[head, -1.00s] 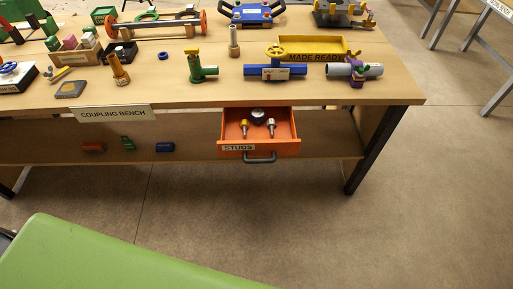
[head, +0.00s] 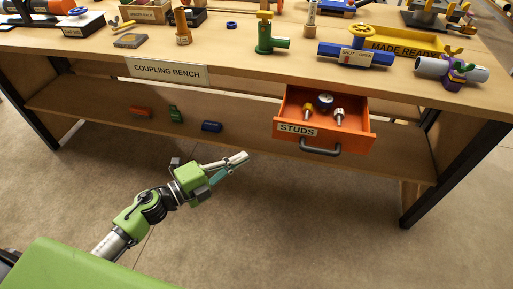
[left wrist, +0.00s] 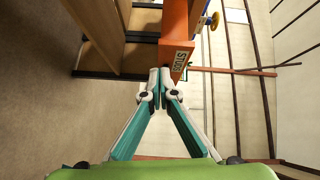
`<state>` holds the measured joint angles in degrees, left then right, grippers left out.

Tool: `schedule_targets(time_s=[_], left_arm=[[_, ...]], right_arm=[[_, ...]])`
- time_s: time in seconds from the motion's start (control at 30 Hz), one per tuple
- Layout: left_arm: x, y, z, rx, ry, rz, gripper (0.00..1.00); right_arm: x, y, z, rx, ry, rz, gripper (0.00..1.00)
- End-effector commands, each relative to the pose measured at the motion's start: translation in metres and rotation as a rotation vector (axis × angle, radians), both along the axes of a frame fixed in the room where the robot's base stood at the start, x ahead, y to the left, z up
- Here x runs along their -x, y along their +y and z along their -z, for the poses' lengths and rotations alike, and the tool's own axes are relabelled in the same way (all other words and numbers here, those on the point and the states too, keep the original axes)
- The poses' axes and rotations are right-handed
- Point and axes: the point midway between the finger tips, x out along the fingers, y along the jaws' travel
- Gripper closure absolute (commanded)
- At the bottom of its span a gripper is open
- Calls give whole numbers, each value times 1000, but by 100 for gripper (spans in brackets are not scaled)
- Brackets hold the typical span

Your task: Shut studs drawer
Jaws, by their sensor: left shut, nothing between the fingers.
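The orange studs drawer (head: 354,137), labelled "STUDS", stands pulled out under the top of the coupling bench (head: 240,77). A dark handle (head: 320,148) is on its front. Several small metal and brass pieces lie inside. My left gripper (head: 240,158) is shut and empty, in front of the bench and left of the drawer, apart from it in the head view. In the left wrist view the closed fingertips (left wrist: 161,72) point toward the drawer front (left wrist: 178,45), whose label shows sideways. My right gripper is not in view.
The bench top holds a green valve (head: 268,40), a blue pipe (head: 355,54), a yellow tray (head: 405,43) and a grey pipe (head: 432,68). A lower shelf (head: 95,98) bears small red, green and blue pieces. The floor in front of the drawer is clear.

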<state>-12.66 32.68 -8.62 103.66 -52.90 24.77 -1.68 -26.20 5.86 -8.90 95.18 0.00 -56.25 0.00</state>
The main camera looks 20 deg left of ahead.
Motion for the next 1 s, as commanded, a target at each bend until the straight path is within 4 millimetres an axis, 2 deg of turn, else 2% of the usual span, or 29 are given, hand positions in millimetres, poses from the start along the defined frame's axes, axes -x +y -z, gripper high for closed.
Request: schedule_targets(time_s=[0.1, 0.27, 0.37, 0.77, 0.9, 1.0], left_arm=[[11, -19, -17, -64, -88, 84, 100], [10, -30, -26, -83, -115, 110, 100], [1, -39, -28, -82, -116, 108, 100], [-59, -98, -28, -79, -114, 107, 100], [-81, -95, -25, -80, -112, 103, 100], [-90, -95, -24, -80, -111, 104, 100]], right_arm=[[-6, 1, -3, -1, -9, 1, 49], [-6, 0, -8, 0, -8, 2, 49], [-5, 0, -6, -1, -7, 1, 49], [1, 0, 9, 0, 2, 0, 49], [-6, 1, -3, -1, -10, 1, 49], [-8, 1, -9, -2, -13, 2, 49]])
